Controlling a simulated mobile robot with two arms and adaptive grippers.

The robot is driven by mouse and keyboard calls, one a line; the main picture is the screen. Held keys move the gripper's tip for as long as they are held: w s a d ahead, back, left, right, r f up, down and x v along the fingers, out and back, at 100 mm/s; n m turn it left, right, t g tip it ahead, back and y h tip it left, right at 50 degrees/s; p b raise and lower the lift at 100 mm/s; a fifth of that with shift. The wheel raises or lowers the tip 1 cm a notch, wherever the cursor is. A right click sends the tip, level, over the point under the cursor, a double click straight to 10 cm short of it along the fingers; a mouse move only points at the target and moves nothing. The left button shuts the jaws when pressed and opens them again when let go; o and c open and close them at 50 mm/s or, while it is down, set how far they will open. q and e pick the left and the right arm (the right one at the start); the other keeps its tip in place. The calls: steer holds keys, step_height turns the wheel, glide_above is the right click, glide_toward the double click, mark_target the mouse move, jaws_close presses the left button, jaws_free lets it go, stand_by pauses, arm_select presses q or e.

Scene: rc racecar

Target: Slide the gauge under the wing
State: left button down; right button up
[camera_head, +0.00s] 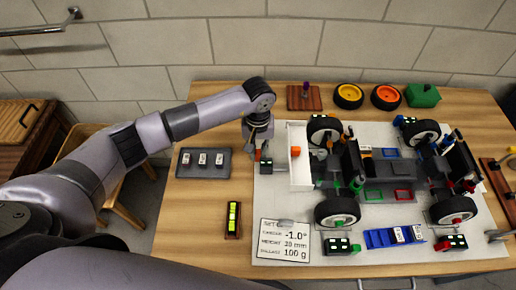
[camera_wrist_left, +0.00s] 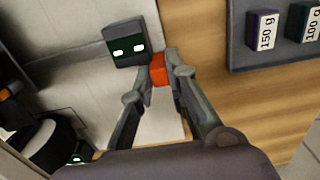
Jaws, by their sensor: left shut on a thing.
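My left gripper (camera_head: 258,150) is shut on the red-orange grip (camera_wrist_left: 158,69) of a small dark gauge (camera_head: 266,166) with a lit display. The gauge also shows in the left wrist view (camera_wrist_left: 127,43), beyond the fingertips. It is at the left edge of the grey board, left of the car. The white panel at the car's left end (camera_head: 303,172) looks like the wing. An orange block (camera_head: 295,151) is on it. The gauge is apart from this panel, to its left. Whether the gauge touches the board cannot be told. My right gripper is not in view.
The car chassis (camera_head: 385,170) stands on the grey board (camera_head: 290,205). A dark tray of weights (camera_head: 204,162) lies left of the gripper. A yellow-green level (camera_head: 233,218) and a settings card (camera_head: 284,241) lie nearer. Spare wheels (camera_head: 348,96) are at the back.

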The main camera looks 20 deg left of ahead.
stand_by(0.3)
arm_select(q)
steer(key=d+b, duration=0.1)
steer(key=w+d+b, duration=0.1)
steer(key=d+b, duration=0.1)
steer(key=shift+f, duration=0.1)
steer(key=shift+s+d+r, duration=0.1)
steer(key=shift+d+r, duration=0.05)
steer(key=shift+r, duration=0.05)
steer(key=c, duration=1.6)
jaws_free()
steer(key=shift+d, duration=0.1)
steer(key=shift+o, duration=0.2)
step_height(320, 180, up, 12)
steer(key=shift+f, duration=0.1)
